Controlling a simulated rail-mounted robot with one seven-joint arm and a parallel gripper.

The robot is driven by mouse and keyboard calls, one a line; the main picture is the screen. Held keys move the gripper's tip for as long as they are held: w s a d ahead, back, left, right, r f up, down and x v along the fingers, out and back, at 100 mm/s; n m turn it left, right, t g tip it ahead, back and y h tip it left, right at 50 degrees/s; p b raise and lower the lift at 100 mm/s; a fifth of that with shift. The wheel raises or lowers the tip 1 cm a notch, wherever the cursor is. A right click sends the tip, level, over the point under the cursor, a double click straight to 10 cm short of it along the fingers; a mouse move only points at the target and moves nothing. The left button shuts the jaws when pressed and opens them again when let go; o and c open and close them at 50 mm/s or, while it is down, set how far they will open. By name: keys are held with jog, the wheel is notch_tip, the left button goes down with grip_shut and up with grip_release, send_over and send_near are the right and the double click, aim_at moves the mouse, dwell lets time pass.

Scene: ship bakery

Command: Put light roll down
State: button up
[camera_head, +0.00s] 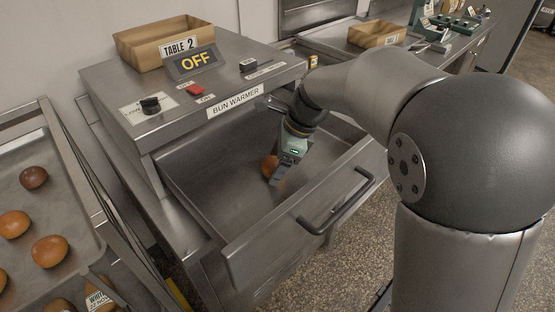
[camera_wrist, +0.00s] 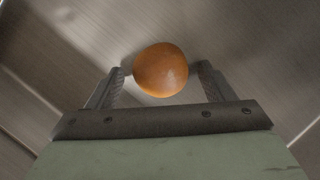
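A round, glossy orange-brown roll (camera_head: 269,166) is inside the open bun warmer drawer (camera_head: 215,200), low near its floor. My gripper (camera_head: 279,178) reaches down into the drawer at the roll, which is partly hidden behind it in the head view. In the wrist view the roll (camera_wrist: 160,70) lies between the two fingertips of my gripper (camera_wrist: 161,75). Narrow gaps show on both sides of the roll, so the fingers look open around it. Whether the roll's underside touches the drawer floor is hard to see.
The bun warmer (camera_head: 190,90) carries an OFF sign (camera_head: 195,62), knobs and a wooden box (camera_head: 165,45) marked Table 2. A tray (camera_head: 75,190) with several rolls stands at left. The drawer's front handle (camera_head: 335,205) is near my arm. The rest of the drawer looks empty.

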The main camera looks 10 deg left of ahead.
jog(key=s+v, duration=0.1)
jog(key=v, duration=1.1)
jog(key=shift+w+r+p, duration=0.2)
jog(key=shift+w+p, duration=0.25)
dwell(0.6)
